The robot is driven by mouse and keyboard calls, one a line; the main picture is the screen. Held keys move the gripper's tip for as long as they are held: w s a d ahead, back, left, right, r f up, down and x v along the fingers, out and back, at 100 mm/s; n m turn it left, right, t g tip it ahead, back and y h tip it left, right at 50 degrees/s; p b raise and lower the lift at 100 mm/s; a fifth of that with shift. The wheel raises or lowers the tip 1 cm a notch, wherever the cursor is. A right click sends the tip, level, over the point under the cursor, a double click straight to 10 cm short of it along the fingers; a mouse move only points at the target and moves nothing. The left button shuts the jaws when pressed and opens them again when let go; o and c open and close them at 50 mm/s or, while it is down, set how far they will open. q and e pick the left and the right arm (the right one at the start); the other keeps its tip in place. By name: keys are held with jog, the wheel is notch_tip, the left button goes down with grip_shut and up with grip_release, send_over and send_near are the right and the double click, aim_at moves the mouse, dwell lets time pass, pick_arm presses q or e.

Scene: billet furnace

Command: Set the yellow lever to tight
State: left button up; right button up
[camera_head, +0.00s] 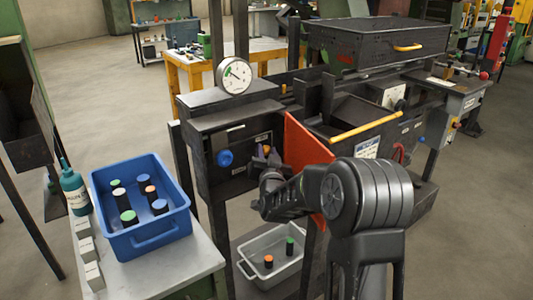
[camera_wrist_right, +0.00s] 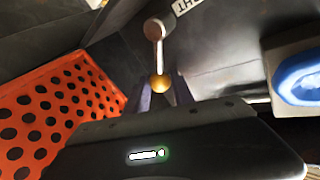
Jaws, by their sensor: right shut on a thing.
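The yellow lever (camera_wrist_right: 160,84) has a metal arm and a yellow ball at its end. In the right wrist view the ball sits between the two fingers of my right gripper (camera_wrist_right: 162,94), which is shut on it. A white label (camera_wrist_right: 193,15) ending in "HT" is partly visible above and right of the lever's pivot. In the head view my right gripper (camera_head: 265,157) is at the dark front panel, right of the blue knob (camera_head: 225,158), and the lever is mostly hidden by the fingers. My left gripper is not in view.
An orange perforated guard (camera_head: 302,150) stands just right of the gripper. The blue knob also shows in the wrist view (camera_wrist_right: 300,80). A round gauge (camera_head: 233,75) sits above the panel. A blue bin (camera_head: 150,243) and a grey bin (camera_head: 255,285) hold small cylinders.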

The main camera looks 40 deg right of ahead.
grip_shut()
dwell(0.9)
